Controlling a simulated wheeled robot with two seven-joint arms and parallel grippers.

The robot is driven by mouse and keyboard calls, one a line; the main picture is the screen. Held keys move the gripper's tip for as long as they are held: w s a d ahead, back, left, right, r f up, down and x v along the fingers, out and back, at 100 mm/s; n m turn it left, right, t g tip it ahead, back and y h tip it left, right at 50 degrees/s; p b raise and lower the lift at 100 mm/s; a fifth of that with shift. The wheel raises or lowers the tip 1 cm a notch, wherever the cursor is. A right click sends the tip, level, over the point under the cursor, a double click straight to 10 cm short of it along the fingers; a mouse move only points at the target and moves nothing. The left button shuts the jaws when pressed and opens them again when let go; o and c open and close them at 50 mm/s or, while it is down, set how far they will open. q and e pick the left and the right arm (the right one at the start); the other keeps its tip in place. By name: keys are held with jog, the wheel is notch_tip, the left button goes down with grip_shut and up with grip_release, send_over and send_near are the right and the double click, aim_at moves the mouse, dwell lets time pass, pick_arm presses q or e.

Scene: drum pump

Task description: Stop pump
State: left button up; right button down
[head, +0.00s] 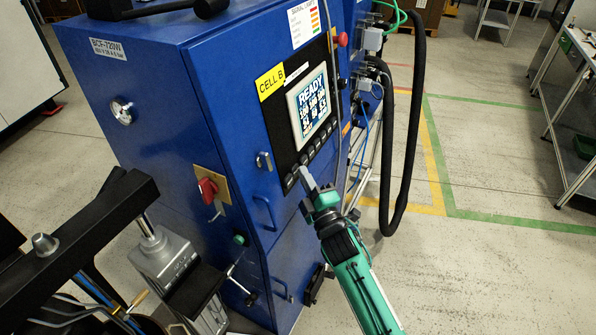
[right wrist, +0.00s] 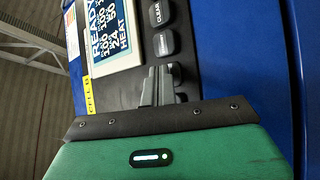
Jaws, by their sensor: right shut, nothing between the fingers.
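A blue cabinet (head: 150,65) carries a black control panel with a lit screen (head: 312,105) reading READY. A row of grey buttons (head: 318,147) runs below the screen. I cannot tell whether the fingertips touch. My left gripper is not in view.
A red rotary switch (head: 208,188) and door handles are on the cabinet. A red knob (head: 342,39) sits at its right edge. A thick black hose (head: 412,130) hangs right of my right arm. Pump frame parts (head: 90,225) fill the lower left. Floor at right is clear.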

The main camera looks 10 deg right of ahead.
jog(key=shift+s+d+r+p, duration=0.15)
jog(key=shift+s+d+p, duration=0.3)
jog(key=shift+d, duration=0.25)
jog(key=s+d, duration=0.1)
jog(key=s+d+p, duration=0.1)
jog(key=d+r, duration=0.1)
jog(key=d, duration=0.1)
jog(key=shift+s+p, duration=0.4)
jog(key=shift+f, duration=0.1)
dwell(0.6)
